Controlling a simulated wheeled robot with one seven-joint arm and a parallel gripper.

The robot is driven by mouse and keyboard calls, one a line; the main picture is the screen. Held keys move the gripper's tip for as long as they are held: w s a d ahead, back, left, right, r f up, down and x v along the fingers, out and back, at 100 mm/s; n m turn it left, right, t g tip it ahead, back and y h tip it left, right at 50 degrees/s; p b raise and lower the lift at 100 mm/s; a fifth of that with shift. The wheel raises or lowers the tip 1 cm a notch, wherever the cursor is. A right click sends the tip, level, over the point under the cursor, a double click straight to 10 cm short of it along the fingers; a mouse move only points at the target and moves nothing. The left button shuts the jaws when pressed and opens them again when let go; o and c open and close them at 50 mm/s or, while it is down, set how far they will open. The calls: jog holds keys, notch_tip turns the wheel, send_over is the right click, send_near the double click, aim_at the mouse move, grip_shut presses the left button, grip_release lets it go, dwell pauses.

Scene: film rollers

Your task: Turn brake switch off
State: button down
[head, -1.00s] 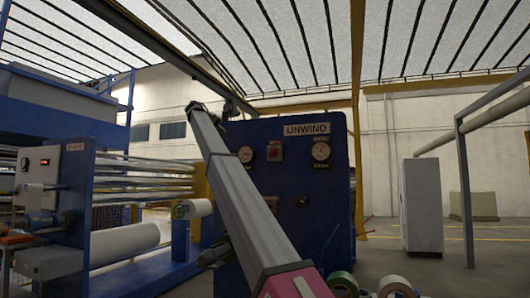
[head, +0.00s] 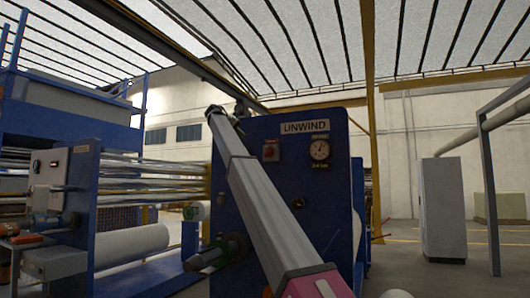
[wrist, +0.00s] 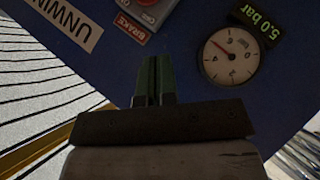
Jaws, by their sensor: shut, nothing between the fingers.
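The brake switch (head: 271,151) is a small red-faced unit on the dark blue UNWIND panel (head: 285,200), just right of my arm in the head view. In the wrist view its grey box (wrist: 152,12) is cut by the top edge, with a red BRAKE label (wrist: 131,28) beside it. I cannot read its position. My gripper (wrist: 154,62) shows dark green fingers, shut and empty. In the wrist view the fingertips lie a little below the BRAKE label; whether they touch the panel I cannot tell. In the head view I cannot make out the fingers.
A gauge (wrist: 231,55) with a green 5.0 bar display is right of the fingers in the wrist view. Rollers and a white roll (head: 130,242) stand left. Open floor lies right, before a white cabinet (head: 442,210).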

aim_at(269, 152)
jog(key=shift+d, duration=0.1)
jog(key=s+f+x, duration=0.1)
jog(key=s+x, duration=0.1)
jog(key=x, duration=1)
jog(key=shift+d+f, duration=0.35)
jog(key=shift+d, duration=0.15)
jog(key=shift+d+f, duration=0.1)
jog(key=shift+h, duration=0.3)
